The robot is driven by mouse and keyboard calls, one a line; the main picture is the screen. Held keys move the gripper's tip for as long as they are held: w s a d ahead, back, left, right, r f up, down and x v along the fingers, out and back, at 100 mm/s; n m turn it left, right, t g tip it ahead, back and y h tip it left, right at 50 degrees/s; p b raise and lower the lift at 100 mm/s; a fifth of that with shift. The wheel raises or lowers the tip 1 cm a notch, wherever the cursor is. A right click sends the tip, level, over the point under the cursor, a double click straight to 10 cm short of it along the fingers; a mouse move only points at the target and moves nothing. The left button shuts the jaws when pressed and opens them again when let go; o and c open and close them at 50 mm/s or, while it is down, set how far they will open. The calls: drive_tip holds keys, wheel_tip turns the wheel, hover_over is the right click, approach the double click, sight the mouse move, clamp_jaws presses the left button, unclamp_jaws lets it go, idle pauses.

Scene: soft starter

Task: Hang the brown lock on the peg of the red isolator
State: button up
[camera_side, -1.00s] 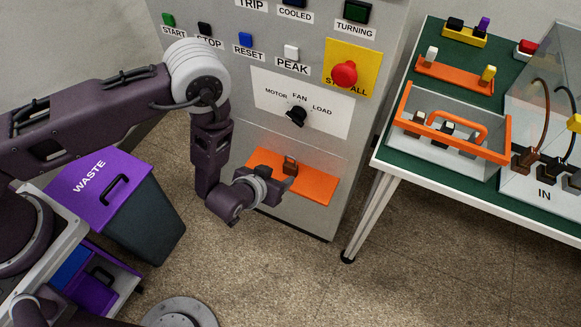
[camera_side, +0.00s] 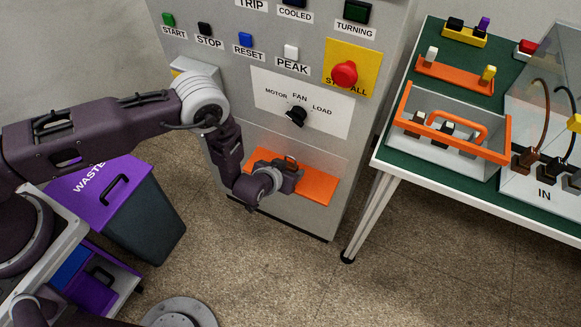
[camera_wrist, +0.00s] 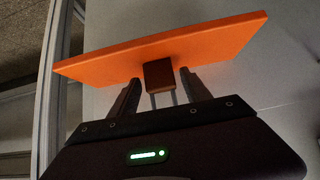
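The brown lock (camera_wrist: 158,73) is at the orange shelf (camera_wrist: 215,45) on the front of the grey cabinet. In the wrist view its two grey shackle legs point towards my gripper. In the side view the lock (camera_side: 291,159) shows just above my gripper (camera_side: 291,174), which partly hides it. In the wrist view my gripper's fingers (camera_wrist: 162,88) are apart, one on each side of the lock, with a gap visible on both sides. A small red part (camera_side: 527,46) sits at the back of the green table; I cannot tell whether it is the red isolator, and no peg shows clearly.
The cabinet carries push buttons, a rotary switch (camera_side: 297,115) and a red stop button (camera_side: 344,74) above the shelf. The green table (camera_side: 390,160) at right holds an orange-rimmed tray (camera_side: 405,103) and a clear box (camera_side: 540,100) with cables. A waste bin (camera_side: 150,215) stands at left.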

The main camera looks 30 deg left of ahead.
drive_tip(key=shift+r, duration=0.1)
drive_tip(key=c, duration=0.9)
wheel_tip(320, 180, up, 10)
drive_tip(key=shift+f, duration=0.1)
drive_tip(key=shift+c, duration=0.2)
